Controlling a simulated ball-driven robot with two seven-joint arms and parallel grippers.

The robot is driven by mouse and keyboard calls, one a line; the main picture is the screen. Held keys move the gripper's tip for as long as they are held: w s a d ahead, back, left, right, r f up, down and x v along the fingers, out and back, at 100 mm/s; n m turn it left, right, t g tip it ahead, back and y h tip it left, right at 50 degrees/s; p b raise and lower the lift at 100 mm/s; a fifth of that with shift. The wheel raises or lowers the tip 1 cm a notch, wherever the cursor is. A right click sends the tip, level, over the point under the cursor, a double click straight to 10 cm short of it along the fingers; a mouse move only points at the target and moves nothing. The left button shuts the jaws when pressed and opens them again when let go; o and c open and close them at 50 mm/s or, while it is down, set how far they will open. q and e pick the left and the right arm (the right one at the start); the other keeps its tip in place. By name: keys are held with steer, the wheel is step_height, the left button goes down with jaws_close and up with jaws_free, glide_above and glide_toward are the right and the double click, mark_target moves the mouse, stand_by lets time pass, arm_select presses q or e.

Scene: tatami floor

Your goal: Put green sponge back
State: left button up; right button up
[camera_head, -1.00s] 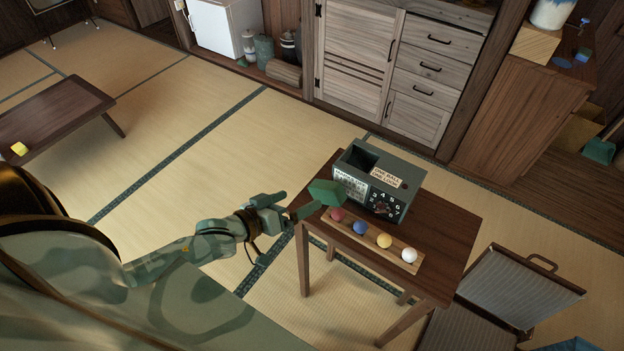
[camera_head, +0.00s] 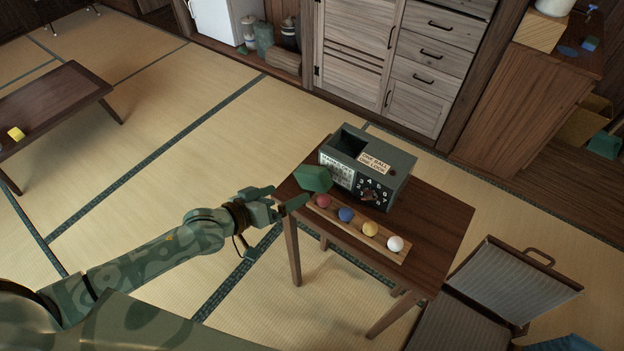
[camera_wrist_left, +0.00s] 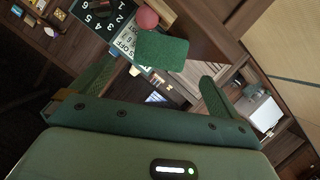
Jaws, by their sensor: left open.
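The green sponge (camera_head: 313,178) is at the left edge of the small wooden table (camera_head: 440,222), beside the grey-green box with a dial (camera_head: 385,162) and close to the red ball (camera_head: 323,201). My left gripper (camera_head: 288,196) is open, just left of the sponge. In the left wrist view, the sponge (camera_wrist_left: 162,52) shows ahead of the two spread fingers (camera_wrist_left: 155,85), with nothing visibly clamped between them. Whether a fingertip touches the sponge I cannot tell. My right gripper is not in view.
A wooden rack (camera_head: 360,233) holds the red, blue (camera_head: 346,214), yellow (camera_head: 370,228) and white (camera_head: 395,243) balls in front of the box. An open case (camera_head: 515,282) lies right of the table. A low table (camera_head: 50,108) stands at left; tatami between is clear.

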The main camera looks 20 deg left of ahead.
mark_target(308, 180)
arm_select(q)
steer(key=x, duration=0.3)
steer(key=shift+w+f+b, duration=0.15)
steer(key=shift+w+b, duration=0.05)
steer(key=shift+b, duration=0.2)
steer(key=shift+w+d+f, duration=0.15)
steer(key=shift+w+d, duration=0.15)
steer(key=shift+w, duration=0.2)
steer(key=b+x, duration=0.2)
steer(key=x, duration=0.2)
steer(key=shift+a, duration=0.1)
steer(key=shift+w, duration=0.5)
steer(key=c, duration=1)
steer(key=shift+o, duration=0.2)
